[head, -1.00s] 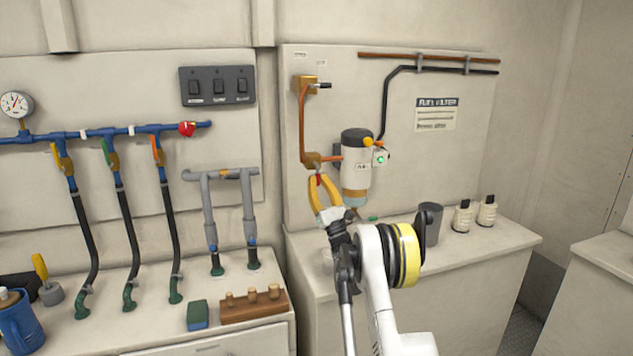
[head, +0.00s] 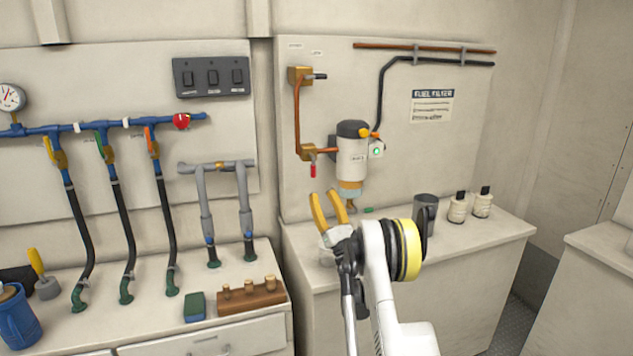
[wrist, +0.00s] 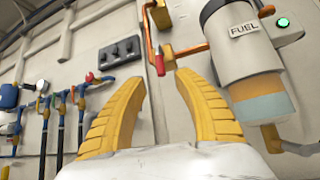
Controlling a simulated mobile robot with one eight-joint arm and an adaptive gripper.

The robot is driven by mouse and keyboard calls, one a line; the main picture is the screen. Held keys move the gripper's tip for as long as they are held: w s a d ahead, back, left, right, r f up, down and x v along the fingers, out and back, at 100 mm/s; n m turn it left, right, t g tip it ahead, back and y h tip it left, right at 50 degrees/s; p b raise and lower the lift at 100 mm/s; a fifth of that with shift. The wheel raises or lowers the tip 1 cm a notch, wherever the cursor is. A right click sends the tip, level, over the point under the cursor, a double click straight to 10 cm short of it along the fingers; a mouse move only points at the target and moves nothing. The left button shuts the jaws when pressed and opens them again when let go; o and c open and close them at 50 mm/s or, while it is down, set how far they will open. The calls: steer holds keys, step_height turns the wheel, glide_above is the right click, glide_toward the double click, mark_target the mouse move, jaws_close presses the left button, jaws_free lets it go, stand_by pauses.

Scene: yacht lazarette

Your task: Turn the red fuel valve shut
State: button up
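The red fuel valve lever (head: 313,170) hangs straight down from a brass valve body (head: 309,152) on the pipe left of the fuel filter. It also points down in the wrist view (wrist: 160,63), below the brass body (wrist: 161,17). My gripper (head: 323,195) has its two yellow fingers spread and empty, a little below the lever in the head view. In the wrist view the gripper's fingertips (wrist: 160,77) sit apart with the lever showing in the gap beyond them. No finger visibly touches the lever.
The fuel filter (head: 352,158) stands close to the right of the lever, with a green light beside it. A dark mug (head: 425,213) and two small bottles (head: 458,208) stand on the counter. A blue manifold (head: 65,129) with hoses is at left.

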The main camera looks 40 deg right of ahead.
steer(key=shift+v, duration=1.6)
steer(key=shift+y, duration=0.3)
steer(key=w+a+r+n+g+y, duration=0.1)
steer(key=a+r+n+g+y, duration=0.25)
steer(key=a+n, duration=0.45)
steer(key=w+a+r+n+g+y, duration=0.1)
steer(key=a+r+n+g+y, duration=0.3)
steer(key=a, duration=0.8)
steer(key=w+a+r+n+g+y, duration=0.1)
steer(key=a+r+n+g+y, duration=0.15)
steer(key=a+n+y, duration=0.55)
steer(key=s+a+f+n+g+h, duration=0.3)
steer(key=s+a+n+g, duration=0.15)
steer(key=s+a, duration=0.4)
steer(key=s+a+f+n+g+h, duration=0.25)
steer(key=s+a+n, duration=0.4)
steer(key=s, duration=0.35)
steer(key=s+d+f+n+g+h, duration=0.1)
steer(key=s+d+f+n+h, duration=0.1)
steer(key=s, duration=0.7)
steer(key=s+d+f+n+g+h, duration=0.1)
steer(key=s+f+n+h, duration=0.3)
steer(key=s, duration=0.5)
steer(key=shift+d+f+n+g+h, duration=0.3)
steer(key=shift+d+f+n+h, duration=0.1)
steer(key=shift+d+f, duration=0.45)
